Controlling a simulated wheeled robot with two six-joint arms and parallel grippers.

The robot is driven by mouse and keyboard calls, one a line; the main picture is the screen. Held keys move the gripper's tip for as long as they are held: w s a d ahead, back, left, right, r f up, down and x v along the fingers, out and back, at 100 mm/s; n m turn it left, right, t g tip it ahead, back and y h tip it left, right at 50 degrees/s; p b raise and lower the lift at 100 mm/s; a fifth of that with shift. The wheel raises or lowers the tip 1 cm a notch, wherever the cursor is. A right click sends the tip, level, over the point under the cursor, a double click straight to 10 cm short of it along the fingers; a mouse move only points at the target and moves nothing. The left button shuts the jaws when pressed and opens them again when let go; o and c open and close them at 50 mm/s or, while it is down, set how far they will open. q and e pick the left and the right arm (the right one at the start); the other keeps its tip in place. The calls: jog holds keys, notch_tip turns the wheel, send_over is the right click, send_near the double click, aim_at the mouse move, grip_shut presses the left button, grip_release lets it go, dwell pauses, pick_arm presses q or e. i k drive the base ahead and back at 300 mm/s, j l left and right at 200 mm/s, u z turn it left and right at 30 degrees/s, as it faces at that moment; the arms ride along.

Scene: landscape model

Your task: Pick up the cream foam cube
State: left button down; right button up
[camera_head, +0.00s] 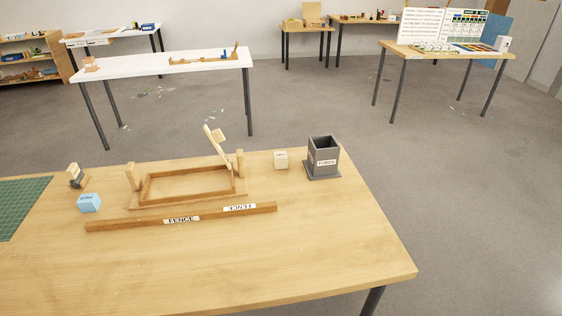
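A small cream cube (281,159) sits on the wooden table (300,252) near its back edge. It stands just left of a dark grey square container and right of a wooden frame model. A small label seems to be on its front face, too small to read. Neither of my grippers shows in the head view.
The dark grey open-topped container (323,160) stands at the back right. The wooden frame (190,184) has upright posts and a tilted arm. A long wooden strip labelled FENCE (140,220), a light blue block (89,203) and a green mat (20,207) lie left. The front is clear.

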aim_at(280, 158)
jog(key=i+l+z, duration=0.25)
jog(key=l+z, duration=0.2)
jog(key=l, duration=0.2)
jog(key=i+l+z, duration=0.3)
jog(key=l+z, duration=0.15)
jog(key=i+l+z, duration=0.95)
jog(key=i+j+u, duration=0.1)
jog(key=i+u, duration=0.6)
jog(key=i+l+u, duration=0.2)
jog(key=i+u, duration=0.85)
jog(key=u, duration=0.25)
jog(key=i+l+u, duration=0.2)
jog(key=i+u, duration=0.25)
jog(key=i+l+u, duration=0.15)
jog(key=l+u, duration=0.15)
jog(key=u, duration=0.15)
jog(key=i+l+u, duration=0.35)
jog(key=l, duration=0.2)
